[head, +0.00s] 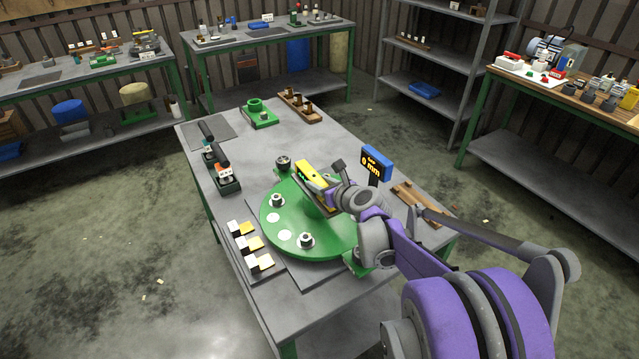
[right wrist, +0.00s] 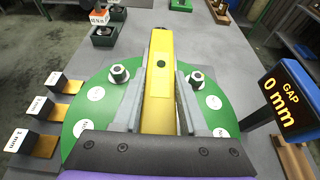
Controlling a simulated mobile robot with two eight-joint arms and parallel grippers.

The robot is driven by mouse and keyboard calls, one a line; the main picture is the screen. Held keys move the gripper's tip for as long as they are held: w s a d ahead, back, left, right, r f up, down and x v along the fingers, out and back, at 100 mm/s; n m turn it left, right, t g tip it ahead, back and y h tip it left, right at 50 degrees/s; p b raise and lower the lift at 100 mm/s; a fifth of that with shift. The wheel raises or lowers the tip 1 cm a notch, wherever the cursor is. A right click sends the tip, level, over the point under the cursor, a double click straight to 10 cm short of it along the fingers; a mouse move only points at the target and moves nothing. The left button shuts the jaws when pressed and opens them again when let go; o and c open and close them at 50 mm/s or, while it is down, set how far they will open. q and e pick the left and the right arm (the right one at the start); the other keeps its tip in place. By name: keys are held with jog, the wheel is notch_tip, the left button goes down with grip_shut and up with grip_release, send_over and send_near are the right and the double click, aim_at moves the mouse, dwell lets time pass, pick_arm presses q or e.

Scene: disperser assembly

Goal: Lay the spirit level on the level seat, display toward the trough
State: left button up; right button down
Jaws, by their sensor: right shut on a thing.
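The yellow spirit level (head: 309,172) is held by my right gripper (head: 322,190) above the green round plate (head: 285,218). In the right wrist view the level (right wrist: 160,75) lies lengthwise between the two grey fingers of the gripper (right wrist: 160,100), which are shut on its sides. Its far end sticks out past the fingertips, with a dark round spot on top. The level seat and the trough cannot be made out; the gripper and level cover the plate's middle. Whether the level touches anything below is unclear. My left gripper is not in view.
Hex nuts (head: 306,240) stand on the plate near its rim. A blue-framed "GAP 0 mm" display (head: 376,163) stands right of the gripper. Labelled blocks (head: 249,243) lie at the table's left front. Two dark-based tools (head: 228,184) and a green fixture (head: 258,112) stand farther back.

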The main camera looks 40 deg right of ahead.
jog(key=c, duration=0.9)
grip_release()
jog(key=shift+f, duration=0.15)
jog(key=o, duration=0.5)
jog(key=shift+c, duration=0.2)
